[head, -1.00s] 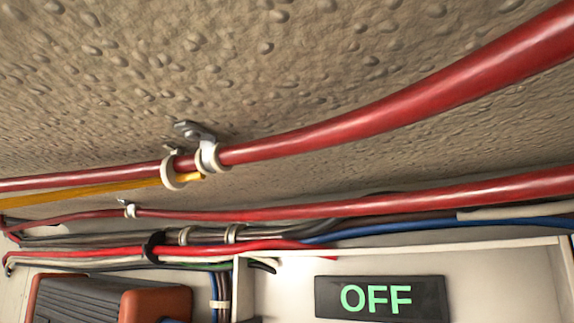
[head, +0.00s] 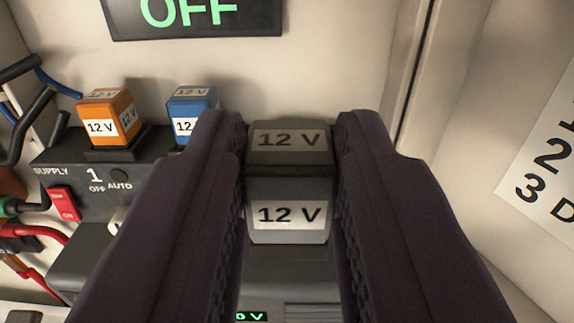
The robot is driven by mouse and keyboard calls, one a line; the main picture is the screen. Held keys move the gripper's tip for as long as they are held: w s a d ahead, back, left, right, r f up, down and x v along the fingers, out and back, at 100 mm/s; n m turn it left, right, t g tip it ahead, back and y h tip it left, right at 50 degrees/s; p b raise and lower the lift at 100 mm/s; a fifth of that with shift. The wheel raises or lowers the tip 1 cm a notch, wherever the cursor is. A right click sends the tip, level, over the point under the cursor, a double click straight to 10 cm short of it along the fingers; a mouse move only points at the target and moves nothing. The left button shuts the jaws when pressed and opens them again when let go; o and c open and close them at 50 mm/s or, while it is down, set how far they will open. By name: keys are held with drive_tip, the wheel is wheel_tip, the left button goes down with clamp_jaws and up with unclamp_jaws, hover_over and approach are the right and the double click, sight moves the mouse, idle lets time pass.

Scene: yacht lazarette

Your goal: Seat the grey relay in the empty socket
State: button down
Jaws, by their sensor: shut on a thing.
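The grey relay (head: 288,192), with "12 V" labels on its top and front, is between the two dark fingers of my gripper (head: 290,135). The gripper is shut on its left and right sides. An orange relay (head: 108,118) and a blue relay (head: 190,108), also marked 12 V, stand on the dark supply box (head: 160,145) to the left. The empty socket does not show; the relay and fingers cover the area below. I cannot tell whether the relay touches anything underneath.
A black "OFF" sign (head: 195,15) is on the pale back wall. A red switch (head: 63,203) and cables (head: 38,233) are at the left. A small green display (head: 252,316) shows low between the fingers. A numbered sheet (head: 545,155) is on the right wall.

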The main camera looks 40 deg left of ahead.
sight(291, 238)
drive_tip(key=shift+f+p+x, duration=0.2)
drive_tip(key=shift+p+x, duration=0.4)
drive_tip(key=shift+x, duration=1.9)
drive_tip(key=shift+f+p+x, duration=0.2)
drive_tip(key=shift+p+x, duration=0.35)
drive_tip(key=shift+x, duration=1.9)
drive_tip(key=shift+f+b, duration=0.2)
drive_tip(key=shift+b, duration=0.15)
drive_tip(key=shift+f+b, duration=0.3)
drive_tip(key=shift+f+b, duration=0.4)
drive_tip(key=shift+f, duration=0.05)
drive_tip(key=c, duration=0.8)
unclamp_jaws()
drive_tip(key=shift+s+d, duration=0.1)
drive_tip(key=b+v, duration=0.1)
drive_tip(key=v, duration=0.6)
drive_tip(key=shift+s+d+b, duration=0.2)
drive_tip(key=shift+s+b, duration=0.05)
drive_tip(key=shift+b, duration=0.05)
